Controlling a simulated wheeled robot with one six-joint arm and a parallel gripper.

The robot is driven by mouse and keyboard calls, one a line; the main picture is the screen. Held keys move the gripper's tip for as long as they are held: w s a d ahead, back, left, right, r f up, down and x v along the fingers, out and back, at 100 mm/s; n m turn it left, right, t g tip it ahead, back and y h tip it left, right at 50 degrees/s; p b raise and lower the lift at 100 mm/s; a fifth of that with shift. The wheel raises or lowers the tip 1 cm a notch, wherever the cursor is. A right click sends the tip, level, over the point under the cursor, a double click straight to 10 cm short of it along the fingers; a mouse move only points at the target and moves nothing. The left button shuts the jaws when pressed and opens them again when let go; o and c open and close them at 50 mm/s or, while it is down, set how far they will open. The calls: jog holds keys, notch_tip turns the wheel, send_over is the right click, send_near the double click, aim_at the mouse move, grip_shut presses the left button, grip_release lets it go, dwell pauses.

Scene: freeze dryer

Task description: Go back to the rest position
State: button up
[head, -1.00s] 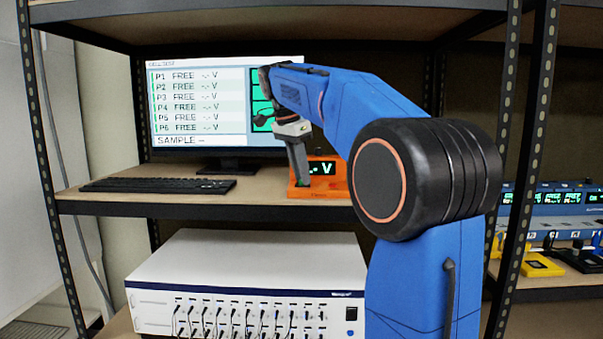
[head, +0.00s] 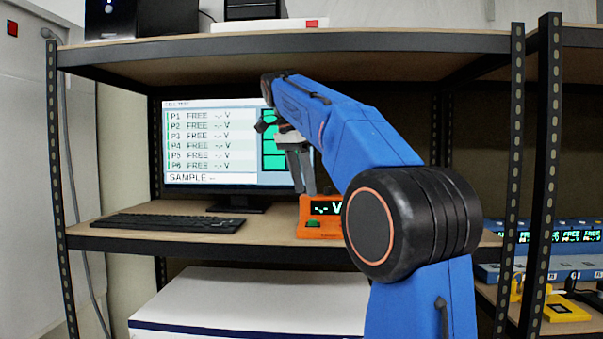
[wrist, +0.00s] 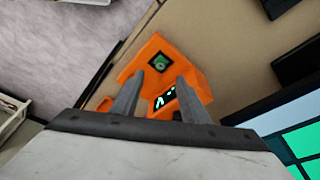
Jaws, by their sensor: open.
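My gripper (head: 301,192) hangs from my blue arm in front of the monitor, pointing down. In the wrist view its two grey fingers (wrist: 156,100) stand apart with nothing held between them. Beyond the fingertips is an orange device (wrist: 184,63) with a small display and a green button. In the head view this orange device (head: 306,231) sits on the shelf, with its right side hidden behind my arm.
The monitor (head: 210,150) lists P1 to P6 as FREE. A black keyboard (head: 168,222) lies on the shelf board. A white instrument box (head: 250,300) stands below. The shelf's upper beam (head: 290,45) runs above my arm. Blue devices (head: 560,235) stand at right.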

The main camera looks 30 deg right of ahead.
jog(key=shift+v, duration=1.75)
jog(key=s+a+f+n+t+y, duration=0.1)
jog(key=s+a+f+n, duration=0.3)
jog(key=s+f, duration=0.6)
jog(key=s+a+f+n+t+y, duration=0.1)
jog(key=s+a+f+n, duration=0.3)
jog(key=f, duration=1.4)
jog(key=s+a+f+n+t+y, duration=0.1)
jog(key=s+a+f+n, duration=0.3)
jog(key=s+f+n, duration=0.6)
jog(key=s+f+t, duration=0.1)
jog(key=s+f, duration=0.3)
jog(key=s, duration=0.2)
jog(key=shift+f+t, duration=0.35)
jog(key=shift+t, duration=0.05)
